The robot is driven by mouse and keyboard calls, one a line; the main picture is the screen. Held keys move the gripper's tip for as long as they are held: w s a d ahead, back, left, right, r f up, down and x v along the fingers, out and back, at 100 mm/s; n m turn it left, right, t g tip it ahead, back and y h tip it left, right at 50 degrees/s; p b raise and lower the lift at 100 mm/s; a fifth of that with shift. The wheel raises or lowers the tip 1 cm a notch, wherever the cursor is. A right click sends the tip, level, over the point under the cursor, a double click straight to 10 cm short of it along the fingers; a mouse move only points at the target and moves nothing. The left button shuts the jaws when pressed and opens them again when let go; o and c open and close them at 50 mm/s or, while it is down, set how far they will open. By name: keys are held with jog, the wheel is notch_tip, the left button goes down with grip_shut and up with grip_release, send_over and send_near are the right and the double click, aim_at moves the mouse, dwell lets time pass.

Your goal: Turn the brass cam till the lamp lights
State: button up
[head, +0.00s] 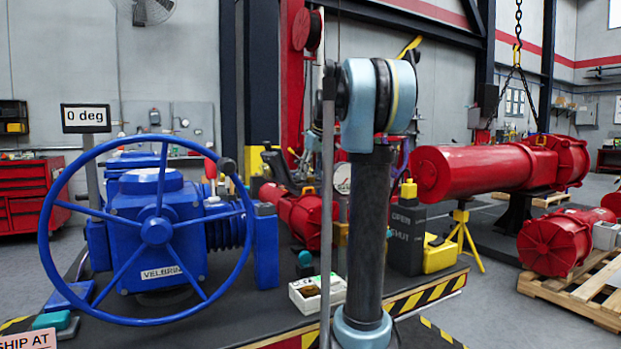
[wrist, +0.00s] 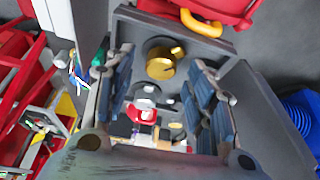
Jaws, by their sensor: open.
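In the wrist view, the brass cam (wrist: 161,61) is a round, gold-coloured part with a dark mark on its face. It sits in an open grey housing (wrist: 132,17). My gripper (wrist: 163,82) is open, with one finger on each side of the cam in the picture. I see gaps between the fingers and the cam; the depth between them is hard to judge. Small silver and red parts (wrist: 141,115) show below the cam. I cannot pick out the lamp in either view. My gripper does not show clearly in the head view, where my arm blocks the middle.
A blue valve with a large handwheel (head: 157,231) stands at left on a dark bench edged with hazard stripes (head: 410,301). A "0 deg" sign (head: 86,118) stands above it. A dark OPEN/SHUT box (head: 405,240) stands behind my arm. Red actuators (head: 490,170) are at right.

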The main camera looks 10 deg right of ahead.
jog(key=shift+x, duration=0.8)
jog(key=c, duration=1.1)
jog(key=shift+o, duration=0.2)
jog(key=shift+a+m, duration=0.1)
jog(key=shift+m, duration=0.3)
jog(key=m+h, duration=0.1)
jog(key=m, duration=0.1)
jog(key=shift+a+m, duration=0.1)
jog(key=shift+m, duration=0.3)
jog(key=shift+m+h, duration=0.8)
jog(key=shift+m, duration=0.8)
